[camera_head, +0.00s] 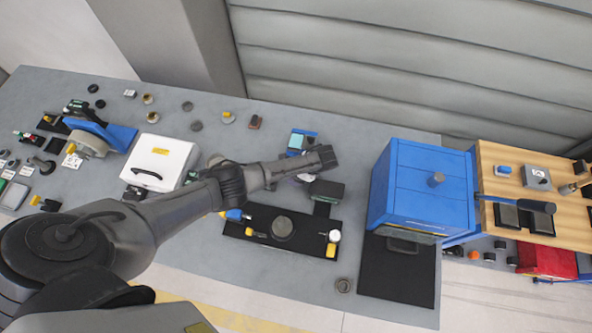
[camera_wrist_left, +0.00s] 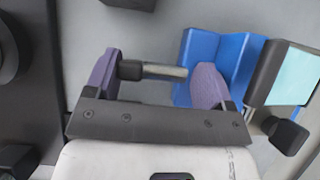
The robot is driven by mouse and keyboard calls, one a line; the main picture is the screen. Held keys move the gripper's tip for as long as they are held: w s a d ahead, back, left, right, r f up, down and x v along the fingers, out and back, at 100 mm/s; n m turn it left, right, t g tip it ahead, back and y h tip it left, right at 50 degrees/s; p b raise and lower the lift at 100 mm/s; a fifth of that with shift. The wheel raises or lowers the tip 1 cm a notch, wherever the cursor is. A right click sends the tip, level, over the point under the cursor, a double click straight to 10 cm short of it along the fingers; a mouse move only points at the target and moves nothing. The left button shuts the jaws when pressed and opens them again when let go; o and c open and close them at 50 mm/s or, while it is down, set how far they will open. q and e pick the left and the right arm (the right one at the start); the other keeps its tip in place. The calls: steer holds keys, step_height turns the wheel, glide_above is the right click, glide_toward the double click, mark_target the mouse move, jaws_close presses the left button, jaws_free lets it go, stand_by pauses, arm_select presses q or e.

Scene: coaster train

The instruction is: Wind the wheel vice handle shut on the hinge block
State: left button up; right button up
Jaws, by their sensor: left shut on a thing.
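My left gripper (camera_head: 305,178) reaches in from the left to the middle of the bench. In the left wrist view its two purple fingers (camera_wrist_left: 157,78) stand at the two ends of a short bar with a black end, which looks like the vice handle (camera_wrist_left: 163,71). The gripper is shut on it. A blue body (camera_wrist_left: 213,58), probably the vice, is just beyond the right finger. A dark-edged block with a pale cyan face (camera_wrist_left: 295,76), possibly the hinge block, sits against it. Both show small in the head view behind my gripper, partly hidden. My right gripper is not in view.
A black tray (camera_head: 258,243) with small parts lies in front of my gripper, and a dark box (camera_head: 326,191) stands close beside it. A blue cabinet (camera_head: 420,190) stands to the right. A white case (camera_head: 160,160) is at the left.

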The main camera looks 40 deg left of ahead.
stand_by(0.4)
arm_select(q)
steer(key=o, duration=0.6)
steer(key=shift+s, duration=0.15)
steer(key=v, duration=1.3)
steer(key=shift+w+d+r, duration=0.2)
steer(key=shift+w+d, duration=0.05)
steer(key=shift+d, duration=0.1)
